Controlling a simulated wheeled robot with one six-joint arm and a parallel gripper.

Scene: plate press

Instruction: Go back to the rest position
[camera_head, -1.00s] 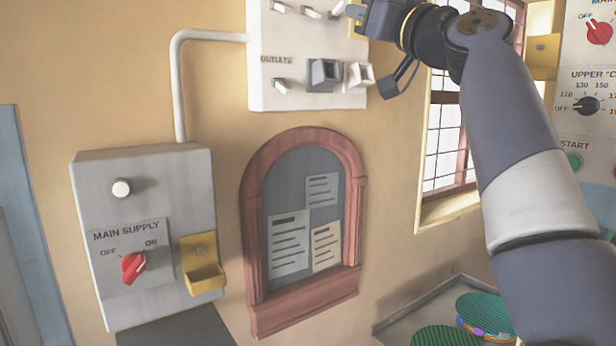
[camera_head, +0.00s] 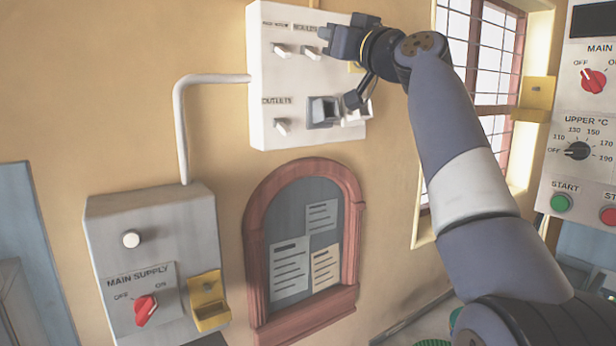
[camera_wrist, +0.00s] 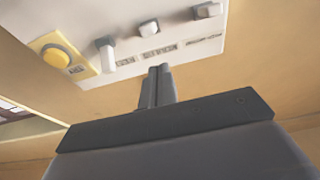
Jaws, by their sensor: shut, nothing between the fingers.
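My gripper (camera_head: 326,42) is at the upper middle of the head view, in front of the white outlet panel (camera_head: 282,80) on the wall. In the wrist view its fingers (camera_wrist: 157,85) are together, with nothing between them. They point toward the lower part of the panel's upper row, where several light switches (camera_wrist: 105,50) and a yellow round button (camera_wrist: 57,60) show. In the head view my wrist hides the panel's upper right part. I cannot tell whether the fingertips touch the panel.
The grey main supply box (camera_head: 160,215) with a red knob (camera_head: 145,310) is at the lower left. An arched notice board (camera_head: 318,180) hangs below the outlet panel. A barred window (camera_head: 480,60) and a control panel (camera_head: 580,150) are at the right.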

